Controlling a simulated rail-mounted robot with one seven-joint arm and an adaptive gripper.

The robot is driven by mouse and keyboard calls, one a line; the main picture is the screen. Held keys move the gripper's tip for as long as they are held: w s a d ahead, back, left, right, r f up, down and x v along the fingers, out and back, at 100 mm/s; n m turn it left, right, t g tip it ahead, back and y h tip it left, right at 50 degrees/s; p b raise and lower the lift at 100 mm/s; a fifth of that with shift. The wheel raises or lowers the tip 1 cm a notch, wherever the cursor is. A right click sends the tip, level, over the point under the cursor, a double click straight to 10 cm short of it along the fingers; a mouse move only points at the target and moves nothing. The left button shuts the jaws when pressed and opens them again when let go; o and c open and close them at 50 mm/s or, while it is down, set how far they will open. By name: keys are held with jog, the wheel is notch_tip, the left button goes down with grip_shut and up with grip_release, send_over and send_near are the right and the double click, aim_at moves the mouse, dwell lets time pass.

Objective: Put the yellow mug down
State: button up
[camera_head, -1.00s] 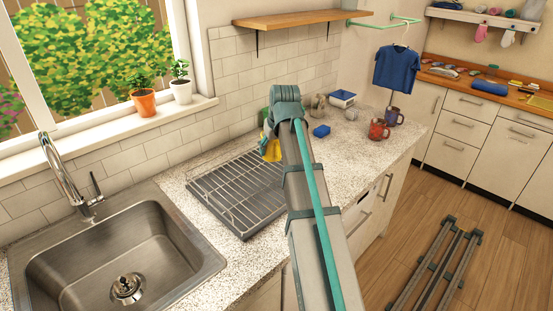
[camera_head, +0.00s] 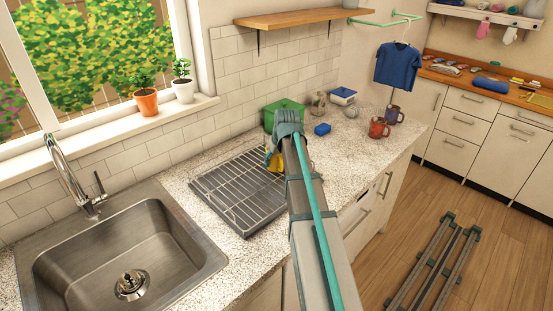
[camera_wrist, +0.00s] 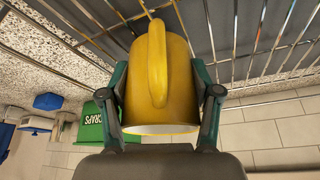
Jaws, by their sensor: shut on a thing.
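The yellow mug (camera_wrist: 181,75) is between the two fingers of my gripper (camera_wrist: 158,78) in the wrist view, with its handle facing the camera. The picture is upside down there. The mug's pale rim is on the side away from the rack, so it looks upright. In the head view the mug (camera_head: 274,159) is partly hidden by my arm, at the back right of the wire drying rack (camera_head: 238,186). The rack bars also show beside the mug's base in the wrist view (camera_wrist: 245,42). I cannot tell whether the base touches them.
A green scraps bin (camera_head: 287,108) stands right behind my gripper. A blue sponge (camera_head: 322,129), a blue and white container (camera_head: 342,96) and two mugs, red (camera_head: 379,128) and dark (camera_head: 394,114), stand to the right. The sink (camera_head: 120,250) is at left.

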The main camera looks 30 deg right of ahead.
jog(key=shift+f, duration=0.1)
jog(key=o, duration=1.7)
jog(key=b+v, duration=0.2)
jog(key=v, duration=1)
